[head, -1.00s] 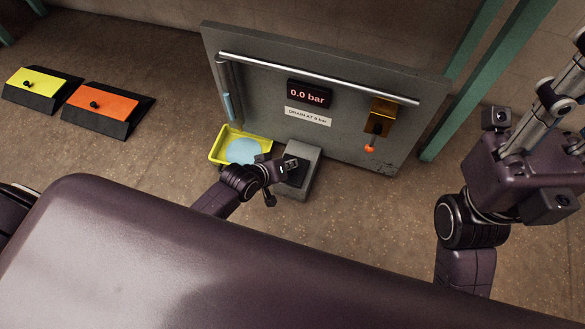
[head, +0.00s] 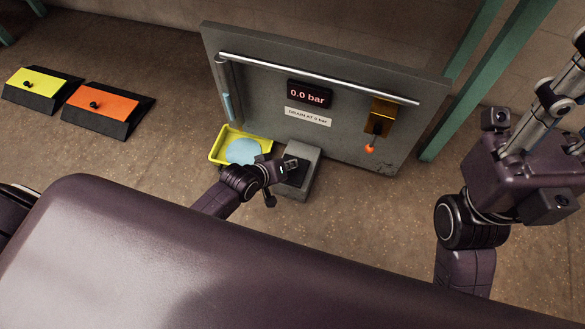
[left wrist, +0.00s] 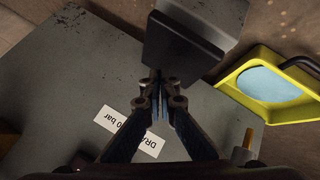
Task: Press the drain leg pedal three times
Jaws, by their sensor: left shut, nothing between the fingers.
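The drain leg pedal is a dark plate (head: 296,179) in a grey housing (head: 311,168) on the floor, at the foot of the grey panel (head: 255,92). My left gripper (head: 292,163) is over the pedal in the head view and partly hides it. In the left wrist view the shut, empty fingers (left wrist: 158,82) point at the near edge of the dark plate (left wrist: 178,48). I cannot tell whether they touch it. The readout (head: 308,95) on the panel shows 0.0 bar. My right arm shows at the right, but its fingers do not.
A yellow tray (head: 218,151) with pale blue liquid stands left of the pedal. A rail (head: 320,78) and an orange-tipped lever (head: 370,148) are on the panel. Yellow (head: 35,82) and orange (head: 100,101) wedge-shaped units lie far left. Floor between is clear.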

